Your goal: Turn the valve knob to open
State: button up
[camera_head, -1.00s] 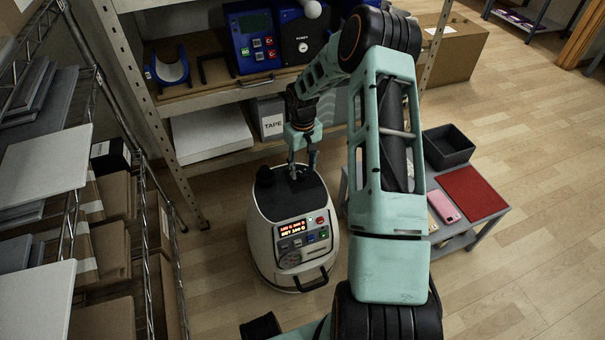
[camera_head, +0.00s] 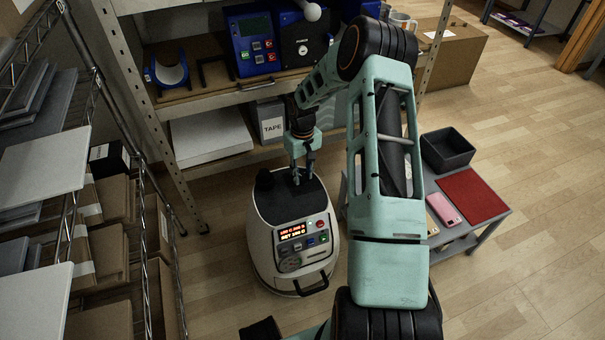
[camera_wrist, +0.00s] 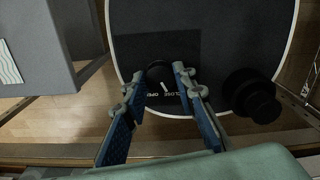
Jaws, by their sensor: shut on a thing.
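A rounded white machine (camera_head: 257,240) with a dark top stands on the floor, its front panel (camera_head: 303,240) showing a lit red display. The dark round valve knob (camera_wrist: 158,72) sits on its top in the wrist view, beside small white "CLOSE" and "OPEN" lettering and a white mark. My gripper (camera_wrist: 158,84) has one finger on each side of the knob and is shut on it. In the head view my gripper (camera_head: 301,179) reaches down onto the machine's top, and the knob is hard to make out between the fingers.
A black cap (camera_wrist: 256,97) rises from the top, right of my gripper. A shelf with a blue device (camera_head: 258,42) and a TAPE box (camera_head: 271,121) stands behind. A low table with a black bin (camera_head: 447,150) and red mat (camera_head: 472,193) is at right.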

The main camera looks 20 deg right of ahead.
aim_at(302, 177)
jog(key=m, duration=0.5)
jog(key=shift+m+p, duration=0.45)
jog(key=shift+m, duration=1.95)
jog(key=o, duration=1.2)
jog(key=shift+c, duration=0.2)
notch_tip(302, 177, up, 12)
